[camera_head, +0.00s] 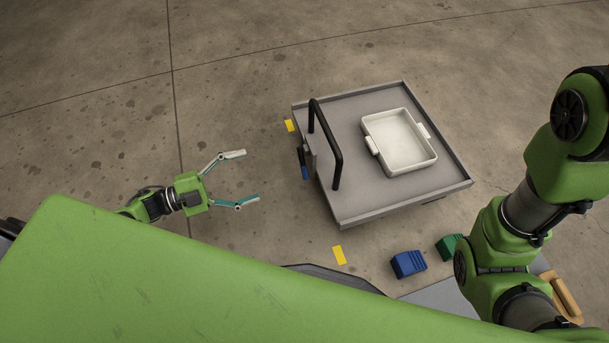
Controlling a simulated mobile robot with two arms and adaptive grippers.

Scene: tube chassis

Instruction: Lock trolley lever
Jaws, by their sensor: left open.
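The grey trolley (345,205) stands on the floor in the middle right, with a black push handle (334,150) rising at its left side. A small lever (304,162), black with a blue lower end, shows at the trolley's left edge. Its exact position, up or down, is hard to tell. My left gripper (251,178) is open and empty, to the left of the lever and apart from it, with its fingers pointing right at the trolley. My right arm (540,170) comes in at the right; its gripper is out of view.
A white tray (372,128) lies on the trolley. Blue (408,264) and green (449,247) blocks and a tan object (566,297) are at the lower right. Floor between left gripper and trolley is clear.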

